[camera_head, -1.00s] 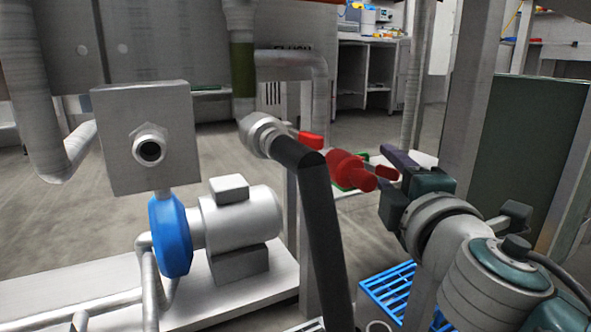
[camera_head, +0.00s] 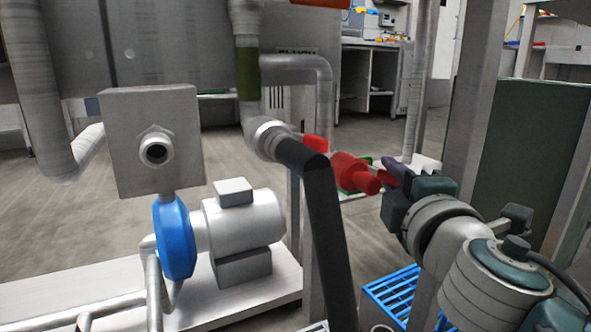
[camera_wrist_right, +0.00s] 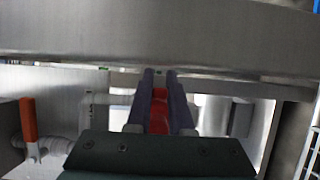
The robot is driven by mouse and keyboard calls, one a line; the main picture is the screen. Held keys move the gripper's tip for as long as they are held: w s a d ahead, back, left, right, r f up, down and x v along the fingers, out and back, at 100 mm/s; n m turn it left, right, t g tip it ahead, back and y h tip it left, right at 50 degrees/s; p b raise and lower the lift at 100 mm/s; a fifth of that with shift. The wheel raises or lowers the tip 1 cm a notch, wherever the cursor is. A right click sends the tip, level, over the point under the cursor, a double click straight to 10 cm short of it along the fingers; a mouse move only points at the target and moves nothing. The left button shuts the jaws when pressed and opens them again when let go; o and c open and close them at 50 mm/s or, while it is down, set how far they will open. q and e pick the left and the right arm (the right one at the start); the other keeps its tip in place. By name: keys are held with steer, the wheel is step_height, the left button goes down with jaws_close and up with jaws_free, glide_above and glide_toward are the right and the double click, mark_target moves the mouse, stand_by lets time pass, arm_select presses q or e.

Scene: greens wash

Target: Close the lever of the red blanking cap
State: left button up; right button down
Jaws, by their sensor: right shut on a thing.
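The red blanking cap (camera_head: 348,170) is in the middle of the head view, just right of the black hose (camera_head: 322,215) and its steel coupling (camera_head: 268,138). A red lever-like piece (camera_head: 316,144) shows at the cap's upper left. My right gripper (camera_head: 392,172) is at the cap's right side, its dark fingers over a second red lever (camera_head: 386,179), mostly hidden there. In the right wrist view the fingers are shut on a red piece (camera_wrist_right: 158,117), seen as a narrow strip between them. My left gripper is not in view.
A blue-collared pump (camera_head: 173,237) and a grey box (camera_head: 155,140) stand to the left on a pale base. A blue slatted crate (camera_head: 392,292) is below the gripper. Steel posts (camera_head: 478,110) stand at right. An orange handle (camera_wrist_right: 28,118) shows in the wrist view.

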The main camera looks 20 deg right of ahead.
steer(key=shift+a+f+m+g+h+b, duration=0.1)
steer(key=shift+a+m+g+h+b, duration=0.15)
steer(key=shift+m+g+h+b, duration=0.7)
steer(key=shift+t+h, duration=0.25)
steer(key=shift+h, duration=0.2)
steer(key=shift+r+m+h, duration=0.25)
steer(key=shift+h, duration=0.05)
